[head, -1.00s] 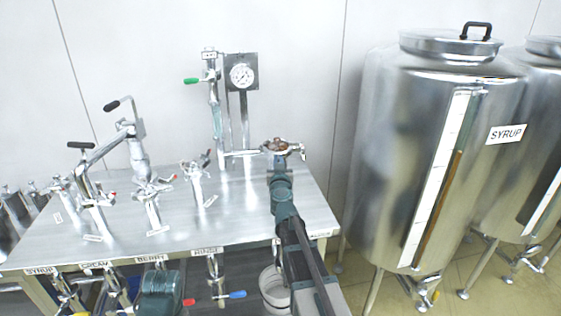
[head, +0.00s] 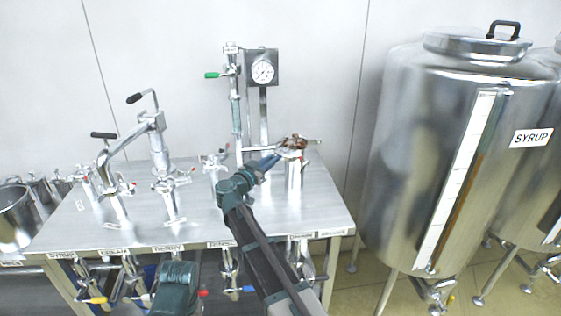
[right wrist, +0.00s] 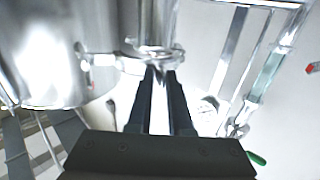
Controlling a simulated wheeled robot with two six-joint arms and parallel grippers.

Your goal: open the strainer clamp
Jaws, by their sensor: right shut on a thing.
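The strainer (head: 294,175) is a short upright metal body on the right part of the steel table, with its clamp (head: 297,143) around the top. In the right wrist view the clamp (right wrist: 150,58) is a shiny metal ring with a part sticking out to the left. My right gripper (head: 276,158) reaches it from the lower left, at clamp height. In the right wrist view the two dark fingers (right wrist: 160,74) are shut on the near part of the clamp, with a bright metal strip between them. The exact gripped part is hard to make out. My left gripper is out of the picture.
A pressure gauge (head: 263,71) and a green-handled pipe (head: 235,90) stand behind. Several metal valves and taps, including a lever tap (head: 160,150), fill the table's left. A large syrup tank (head: 420,170) stands right of the table.

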